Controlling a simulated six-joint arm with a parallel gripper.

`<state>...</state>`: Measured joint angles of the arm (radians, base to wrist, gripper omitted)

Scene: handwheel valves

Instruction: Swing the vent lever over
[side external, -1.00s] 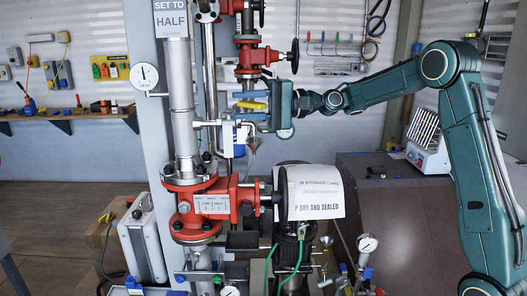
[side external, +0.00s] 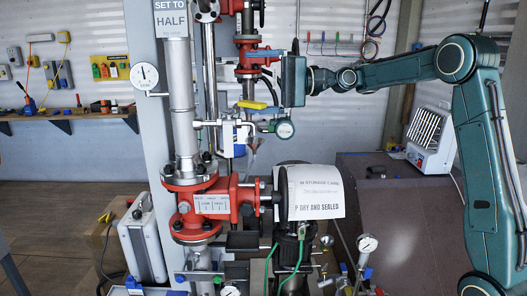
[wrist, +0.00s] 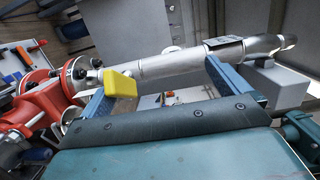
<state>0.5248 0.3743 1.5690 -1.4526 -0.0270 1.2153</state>
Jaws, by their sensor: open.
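The vent lever has a yellow grip (side external: 252,104) that lies about level on the thin pipework right of the grey column. In the wrist view the yellow grip (wrist: 120,84) shows close to my left-hand finger, towards the inner side; I cannot tell whether they touch. My gripper (side external: 265,82) is open, its body right of and above the lever. In the wrist view its two blue fingers stand wide apart (wrist: 162,88) with nothing clamped between them. The lever's pivot is hard to make out.
A red valve body (side external: 212,203) and a black handwheel (side external: 294,56) are nearby. The grey column (side external: 181,95) stands left of the lever. A white printed sheet (side external: 316,190) hangs lower right.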

